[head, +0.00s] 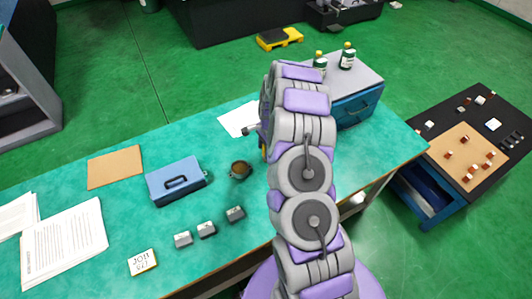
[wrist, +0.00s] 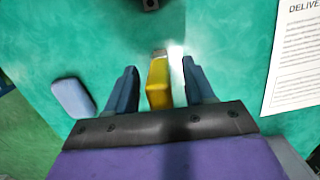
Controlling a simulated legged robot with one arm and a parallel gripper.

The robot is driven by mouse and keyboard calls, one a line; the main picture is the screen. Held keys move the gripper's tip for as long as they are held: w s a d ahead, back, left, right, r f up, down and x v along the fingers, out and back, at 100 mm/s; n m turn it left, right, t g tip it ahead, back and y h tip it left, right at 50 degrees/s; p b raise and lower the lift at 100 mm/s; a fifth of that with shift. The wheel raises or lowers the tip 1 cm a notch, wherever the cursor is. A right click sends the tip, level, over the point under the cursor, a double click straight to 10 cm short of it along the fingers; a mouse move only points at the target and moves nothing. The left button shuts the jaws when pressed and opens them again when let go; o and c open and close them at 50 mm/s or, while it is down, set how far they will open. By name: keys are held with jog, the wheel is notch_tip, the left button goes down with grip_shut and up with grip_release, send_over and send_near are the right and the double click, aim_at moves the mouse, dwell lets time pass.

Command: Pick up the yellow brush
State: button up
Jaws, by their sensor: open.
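The yellow brush (wrist: 158,84) lies on the teal table top in the wrist view, with a pale end pointing away from me. My gripper (wrist: 160,68) is open, with one dark finger on each side of the brush. The brush is closer to the left finger, and I see a gap to the right one. I cannot tell whether the fingers are level with it or above it. In the head view my arm covers most of this spot, and only a sliver of yellow shows beside the arm.
A printed sheet (wrist: 297,60) lies right of my gripper and a blue-grey rounded object (wrist: 72,97) lies left. The teal table (head: 120,210) also holds a blue case (head: 176,182), a brown round pot (head: 240,170) and small grey blocks (head: 207,229). A blue toolbox (head: 357,105) stands right of my arm.

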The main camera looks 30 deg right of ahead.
jog(key=shift+d+r, duration=0.1)
jog(key=shift+d, duration=0.15)
jog(key=c, duration=0.5)
grip_shut()
jog(key=shift+a, duration=0.1)
jog(key=shift+r, duration=0.1)
jog(key=shift+r, duration=0.55)
notch_tip(320, 180, up, 2)
jog(key=shift+w+r+p, duration=0.1)
jog(key=shift+r+p, duration=0.1)
jog(key=shift+p, duration=0.3)
jog(key=s+r+p, duration=0.1)
jog(key=s, duration=1.5)
jog(key=shift+a+r+p, duration=0.15)
jog(key=shift+a+p, duration=0.15)
jog(key=shift+p, duration=0.1)
